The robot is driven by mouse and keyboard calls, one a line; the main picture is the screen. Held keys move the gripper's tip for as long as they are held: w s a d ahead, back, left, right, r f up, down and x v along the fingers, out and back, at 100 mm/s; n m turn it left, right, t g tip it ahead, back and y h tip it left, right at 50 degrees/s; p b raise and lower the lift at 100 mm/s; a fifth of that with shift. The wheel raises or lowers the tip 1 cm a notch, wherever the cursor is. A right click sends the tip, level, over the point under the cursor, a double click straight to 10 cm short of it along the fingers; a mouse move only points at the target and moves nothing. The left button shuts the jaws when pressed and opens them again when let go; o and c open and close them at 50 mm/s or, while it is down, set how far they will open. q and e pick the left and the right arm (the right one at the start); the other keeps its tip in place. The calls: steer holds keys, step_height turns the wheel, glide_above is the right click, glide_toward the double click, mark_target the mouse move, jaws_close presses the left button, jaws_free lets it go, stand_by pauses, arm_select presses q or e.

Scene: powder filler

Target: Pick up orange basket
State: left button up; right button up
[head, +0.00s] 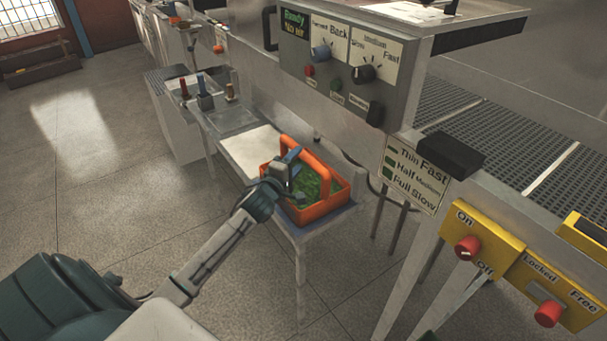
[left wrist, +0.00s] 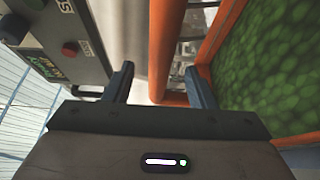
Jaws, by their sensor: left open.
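The orange basket (head: 322,208) with an arched handle stands on a small side table and holds green contents (head: 310,184). My left gripper (head: 289,167) is at the basket's handle, partly covering the left side of the basket. In the left wrist view its two fingers (left wrist: 158,84) are apart, with the orange handle (left wrist: 160,45) showing between them. I cannot tell whether a finger touches the handle. The basket's rim (left wrist: 212,35) and green contents (left wrist: 270,65) show at the right of that view. My right gripper is not in view.
The small table (head: 300,238) stands beside the grey machine, whose control panel (head: 335,75) juts out above and behind the basket. A white sheet or board (head: 250,152) lies left of the basket. Yellow switch boxes (head: 490,240) are at right. The floor (head: 120,150) at left is clear.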

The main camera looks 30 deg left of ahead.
mark_target(301, 157)
arm_select(q)
steer(key=w+p, duration=0.2)
steer(key=w, duration=0.1)
steer(key=shift+w+r, duration=0.2)
steer(key=shift+w+f+p, duration=0.2)
steer(key=shift+w+p, duration=0.15)
steer(key=shift+w, duration=0.1)
jaws_close()
stand_by(0.8)
